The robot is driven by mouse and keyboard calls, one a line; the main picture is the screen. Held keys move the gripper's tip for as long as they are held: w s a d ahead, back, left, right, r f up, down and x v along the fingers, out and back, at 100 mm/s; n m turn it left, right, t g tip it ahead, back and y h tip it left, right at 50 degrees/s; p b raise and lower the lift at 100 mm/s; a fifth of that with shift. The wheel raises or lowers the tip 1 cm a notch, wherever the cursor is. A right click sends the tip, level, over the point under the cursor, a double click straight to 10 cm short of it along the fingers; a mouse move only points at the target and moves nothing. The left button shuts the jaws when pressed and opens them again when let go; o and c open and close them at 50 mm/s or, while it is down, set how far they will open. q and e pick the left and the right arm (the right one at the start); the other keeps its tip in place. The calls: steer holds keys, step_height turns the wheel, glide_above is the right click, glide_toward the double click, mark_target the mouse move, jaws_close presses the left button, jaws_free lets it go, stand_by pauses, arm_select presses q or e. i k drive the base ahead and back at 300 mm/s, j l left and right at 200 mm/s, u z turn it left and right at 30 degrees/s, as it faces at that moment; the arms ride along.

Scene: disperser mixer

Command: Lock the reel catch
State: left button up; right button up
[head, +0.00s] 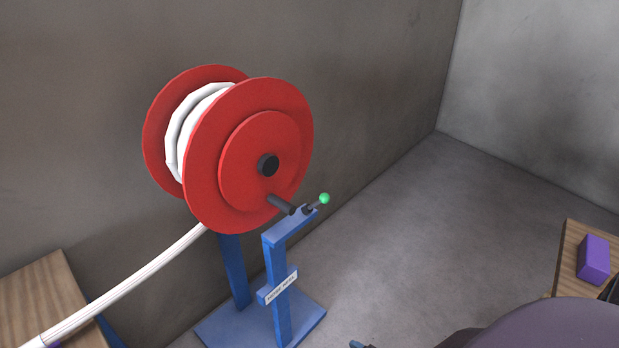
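The red reel (262,115) stands upright on a blue stand (277,300), with white hose wound between its two discs. A dark handle (281,204) sticks out from its front disc. The reel catch (323,198) is a short dark lever with a green ball knob, on top of the stand's bracket just right of the handle. It points up and right; I cannot tell whether it engages the reel. No gripper can be made out. A dark rounded part of mine fills the bottom right. A small dark tip at the bottom edge is too cropped to identify.
White hose (130,282) runs from the reel down left to a wooden surface (45,300). A label (281,287) is on the stand. A purple block (593,258) lies on a wooden table (571,250) at right. Grey walls stand behind; the floor (420,230) right of the stand is clear.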

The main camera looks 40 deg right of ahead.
mark_target(324, 199)
steer(key=z, duration=1.2)
